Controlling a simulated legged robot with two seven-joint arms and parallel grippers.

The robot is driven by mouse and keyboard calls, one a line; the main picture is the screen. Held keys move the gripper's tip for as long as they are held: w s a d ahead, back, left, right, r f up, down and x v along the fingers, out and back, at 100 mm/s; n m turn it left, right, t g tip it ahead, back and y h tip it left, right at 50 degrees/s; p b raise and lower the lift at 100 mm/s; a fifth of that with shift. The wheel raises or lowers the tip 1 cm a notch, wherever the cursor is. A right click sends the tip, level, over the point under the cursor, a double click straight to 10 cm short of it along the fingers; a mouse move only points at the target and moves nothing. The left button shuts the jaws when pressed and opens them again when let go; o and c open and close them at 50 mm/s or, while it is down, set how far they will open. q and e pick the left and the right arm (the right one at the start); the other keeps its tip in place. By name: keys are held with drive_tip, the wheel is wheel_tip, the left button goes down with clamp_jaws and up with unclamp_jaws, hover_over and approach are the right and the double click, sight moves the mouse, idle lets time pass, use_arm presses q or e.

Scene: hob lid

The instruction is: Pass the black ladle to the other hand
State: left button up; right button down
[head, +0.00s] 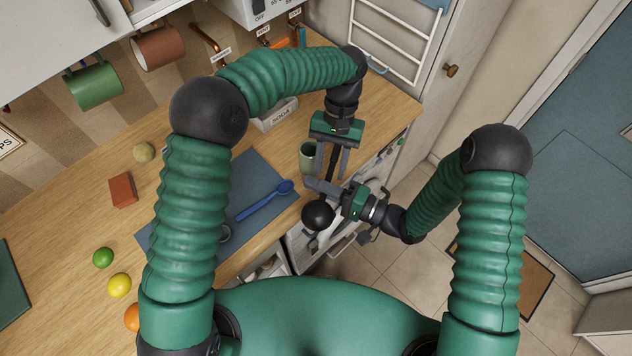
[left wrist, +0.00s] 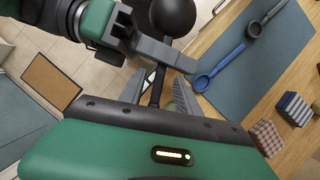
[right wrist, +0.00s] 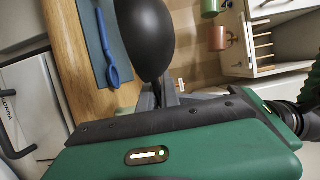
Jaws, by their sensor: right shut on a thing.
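The black ladle shows in the head view with its round bowl (head: 317,215) toward me and its thin handle running up and away. My right gripper (head: 324,190) is shut on the handle close to the bowl, above the counter's front edge. My left gripper (head: 331,174) points down at the handle's far part. In the left wrist view its fingers stand apart, with the ladle handle (left wrist: 157,85) between them and gaps on both sides. In the right wrist view the ladle bowl (right wrist: 145,38) hides much of the middle.
A blue spoon (head: 265,200) lies on the grey-blue mat (head: 250,174). A green cup (head: 307,160) stands close beside my left fingers. A red block (head: 123,190), a lime (head: 103,257) and a lemon (head: 119,285) lie at left. A towel rack (head: 395,40) is behind.

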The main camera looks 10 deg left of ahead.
use_arm(q)
drive_tip(key=shift+r, duration=0.1)
drive_tip(key=a+v, duration=0.1)
drive_tip(key=v, duration=1.1)
drive_tip(key=s+a+f+t, duration=0.3)
drive_tip(key=s+a+f, duration=0.2)
drive_tip(key=s+a, duration=0.3)
drive_tip(key=s+a+f+n+t, duration=0.1)
drive_tip(key=s+a+f+t, duration=0.3)
drive_tip(key=s+a+f, duration=0.2)
drive_tip(key=s+a, duration=0.2)
drive_tip(key=shift+s+a+n+h, duration=0.2)
drive_tip(key=shift+a+n+h, duration=0.1)
drive_tip(key=shift+a, duration=0.1)
drive_tip(key=shift+w+d+f, duration=0.1)
